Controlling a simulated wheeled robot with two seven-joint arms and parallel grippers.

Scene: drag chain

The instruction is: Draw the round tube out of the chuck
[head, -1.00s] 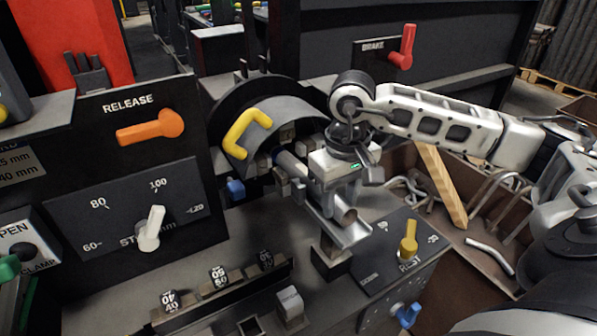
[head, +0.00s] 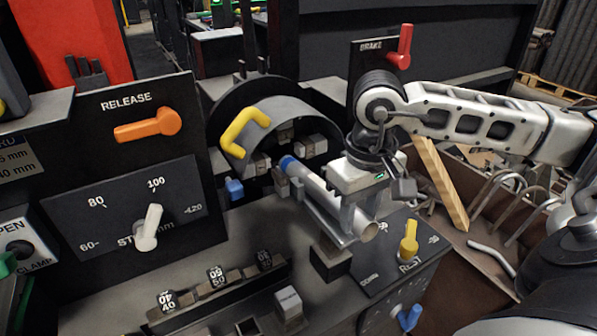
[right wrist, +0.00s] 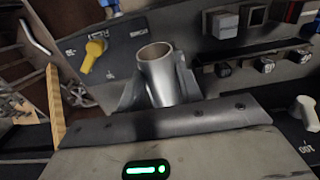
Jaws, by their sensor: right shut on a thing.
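The round tube (head: 318,186) is a grey metal pipe with a blue band at its chuck end. My right gripper (head: 352,208) is shut on the tube near its outer end. The tube lies along the V-shaped rest (head: 333,228); I cannot tell whether it touches it. The chuck (head: 285,122), with a yellow handle (head: 243,130) and grey jaws, is behind; the tube's blue end shows just in front of its jaws. In the right wrist view the tube's open end (right wrist: 156,68) shows beyond the gripper body. My left gripper is not in view.
An orange release lever (head: 148,127) and a stop dial (head: 150,228) are on the left panel. A red brake lever (head: 401,46) stands behind my right arm. A bin (head: 480,270) of bent tubes lies right. A yellow rest knob (head: 409,240) is close to the tube's outer end.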

